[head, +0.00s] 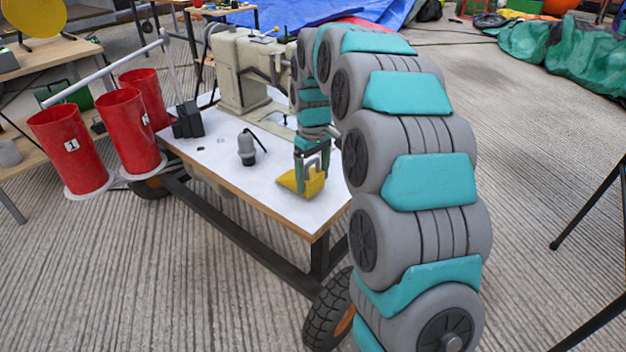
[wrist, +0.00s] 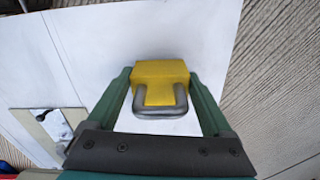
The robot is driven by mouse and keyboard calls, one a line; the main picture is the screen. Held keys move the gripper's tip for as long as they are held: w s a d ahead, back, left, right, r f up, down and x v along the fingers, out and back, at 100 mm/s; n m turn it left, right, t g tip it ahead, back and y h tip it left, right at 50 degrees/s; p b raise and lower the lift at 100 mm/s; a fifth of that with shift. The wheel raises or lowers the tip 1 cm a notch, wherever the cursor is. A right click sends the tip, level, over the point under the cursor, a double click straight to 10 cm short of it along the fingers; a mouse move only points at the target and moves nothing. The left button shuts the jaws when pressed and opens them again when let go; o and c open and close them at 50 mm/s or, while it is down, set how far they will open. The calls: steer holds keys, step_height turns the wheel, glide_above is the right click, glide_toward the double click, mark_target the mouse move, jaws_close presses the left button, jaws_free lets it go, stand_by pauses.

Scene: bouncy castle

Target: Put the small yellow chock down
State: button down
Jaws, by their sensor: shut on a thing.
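The small yellow chock (head: 302,184) is a wedge at the near right corner of the white table top (head: 225,172). My gripper (head: 312,165) reaches down to it from above and is shut on it. In the wrist view the chock (wrist: 158,74) sits between the two green fingers (wrist: 160,100), with a grey metal loop handle (wrist: 160,112) across its near side. White table surface shows around the chock. I cannot tell whether its underside touches the table.
A grey bulb-shaped object (head: 246,150) and a black block (head: 187,120) stand on the table left of the chock. A beige sewing machine (head: 245,65) stands behind. Red numbered cylinders (head: 68,148) are at the left. The table's front edge (head: 250,205) is close to the chock.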

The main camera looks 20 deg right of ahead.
steer(key=shift+f, duration=0.3)
steer(key=shift+f, duration=0.15)
jaws_free()
step_height(320, 180, up, 12)
steer(key=shift+r+p, duration=0.15)
steer(key=shift+p, duration=0.55)
steer(key=shift+s, duration=0.15)
steer(key=s+f+m, duration=0.2)
steer(key=s+f, duration=0.1)
steer(key=s, duration=1)
steer(key=s+a+f+m+g, duration=0.1)
steer(key=s+f, duration=0.2)
steer(key=s, duration=1)
steer(key=s+a+f+m, duration=0.1)
steer(key=s+f, duration=0.3)
steer(key=s, duration=1)
steer(key=shift+m+g, duration=0.4)
steer(key=shift+m, duration=0.4)
